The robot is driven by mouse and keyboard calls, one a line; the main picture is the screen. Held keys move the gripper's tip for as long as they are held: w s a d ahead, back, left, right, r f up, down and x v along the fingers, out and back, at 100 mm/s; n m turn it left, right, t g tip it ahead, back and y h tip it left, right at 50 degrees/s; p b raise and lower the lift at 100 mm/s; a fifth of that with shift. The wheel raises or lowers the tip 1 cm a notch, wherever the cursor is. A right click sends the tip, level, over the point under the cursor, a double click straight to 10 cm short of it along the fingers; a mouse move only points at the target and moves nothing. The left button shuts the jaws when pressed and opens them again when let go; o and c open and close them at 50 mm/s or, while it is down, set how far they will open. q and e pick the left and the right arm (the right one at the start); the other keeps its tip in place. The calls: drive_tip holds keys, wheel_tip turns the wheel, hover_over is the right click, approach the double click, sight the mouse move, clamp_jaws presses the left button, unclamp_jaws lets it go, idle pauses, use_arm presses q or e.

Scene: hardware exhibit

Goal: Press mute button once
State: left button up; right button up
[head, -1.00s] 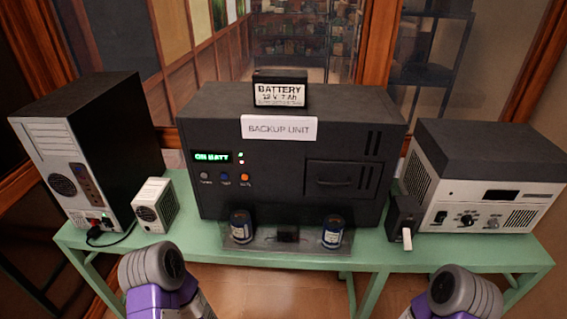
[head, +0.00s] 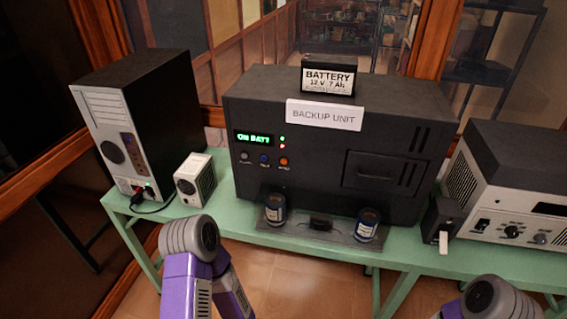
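The black backup unit (head: 330,150) stands on the green table with a lit green "ON BATT" display (head: 255,138). Below the display is a row of a grey button (head: 244,156), a blue button (head: 264,159) and an orange button (head: 284,162). Their small labels are too blurred to read surely, so I cannot tell which is the mute button. A green light and a red light (head: 282,146) show beside the display. My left arm shows at the lower left and my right arm at the lower right, both short of the buttons. Neither gripper's fingers are in view.
A computer tower (head: 150,120) and small white box (head: 195,181) stand left, a grey device (head: 510,190) right. The green table (head: 415,259) has a bare front strip.

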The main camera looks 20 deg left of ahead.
use_arm(q)
clamp_jaws()
idle(0.9)
idle(0.4)
